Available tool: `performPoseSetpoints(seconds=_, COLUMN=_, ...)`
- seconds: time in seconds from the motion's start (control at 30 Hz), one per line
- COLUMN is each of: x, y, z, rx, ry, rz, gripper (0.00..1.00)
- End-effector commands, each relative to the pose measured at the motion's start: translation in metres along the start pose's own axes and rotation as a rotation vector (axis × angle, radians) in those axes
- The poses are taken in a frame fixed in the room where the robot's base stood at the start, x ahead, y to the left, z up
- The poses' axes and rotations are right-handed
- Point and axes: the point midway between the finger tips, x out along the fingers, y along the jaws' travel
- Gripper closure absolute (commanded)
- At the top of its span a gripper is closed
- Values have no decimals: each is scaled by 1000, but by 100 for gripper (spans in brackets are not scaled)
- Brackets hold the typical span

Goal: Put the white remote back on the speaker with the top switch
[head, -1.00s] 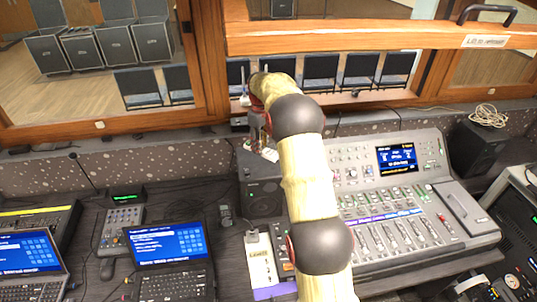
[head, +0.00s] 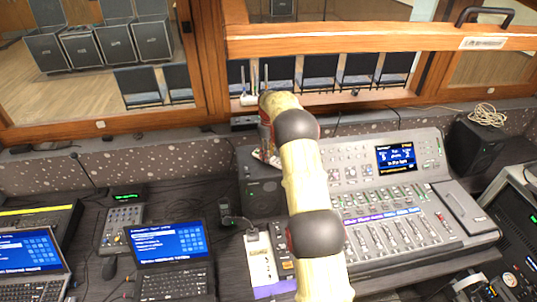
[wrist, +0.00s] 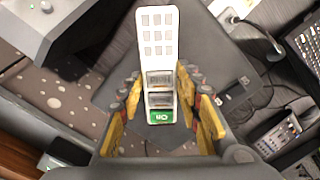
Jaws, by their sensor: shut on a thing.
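The white remote (wrist: 158,45) is in the wrist view, a long white piece with rows of grey buttons, two dark windows and a green "On" end. My gripper (wrist: 160,100) is shut on it, with yellow-padded fingers on both sides near the green end. Below it is the dark grey top of the speaker (wrist: 118,88). In the head view the dark box speaker (head: 262,196) stands left of the mixer. My gripper (head: 265,153) is over its top, partly hidden by my arm. I cannot tell whether the remote touches the speaker.
The mixing console (head: 395,225) stands close on the right. A second dark speaker (head: 480,150) is farther right.

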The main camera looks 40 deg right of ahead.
Motion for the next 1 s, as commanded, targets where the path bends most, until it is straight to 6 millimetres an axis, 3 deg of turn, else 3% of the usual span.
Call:
performPoseSetpoints(seconds=0.2, x=4, y=0, z=0, rx=0, ry=-1, rz=-1, gripper=99)
performPoseSetpoints(seconds=0.23, x=3, y=0, z=0, rx=0, ry=-1, rz=-1, gripper=64)
performPoseSetpoints(seconds=0.5, x=3, y=0, z=0, rx=0, ry=-1, rz=-1, gripper=49)
performPoseSetpoints(seconds=0.83, x=2, y=0, z=0, rx=0, ry=-1, rz=-1, gripper=48)
performPoseSetpoints(seconds=1.0, x=-14, y=0, z=0, rx=0, ry=0, rz=0, gripper=48)
